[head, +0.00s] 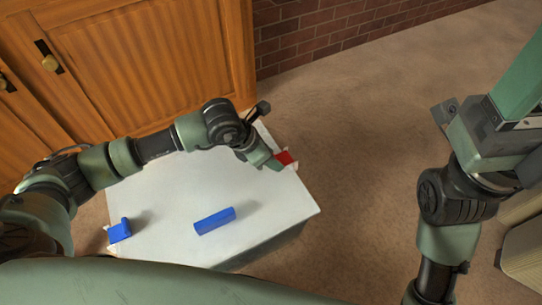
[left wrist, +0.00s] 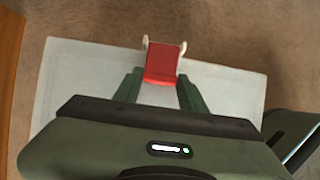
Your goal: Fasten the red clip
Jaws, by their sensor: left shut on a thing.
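The red clip (head: 286,157) is at the far right edge of the white table (head: 270,205). In the left wrist view the red clip (left wrist: 163,60) shows as a red flap between two small white posts (left wrist: 145,42). My left gripper (head: 274,163) is at the clip, its two green fingers one on each side of the flap's near end, shut on it. The fingers partly hide the clip in the head view. My right gripper (head: 510,90) is raised at the right, away from the table, cut off by the picture edge; its jaw opening does not show.
A blue bar (head: 214,221) lies near the table's front, and a blue notched block (head: 119,231) sits at its left front corner. Wooden cabinets (head: 150,60) stand behind the table. Carpet floor to the right is clear up to a beige object (head: 522,250).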

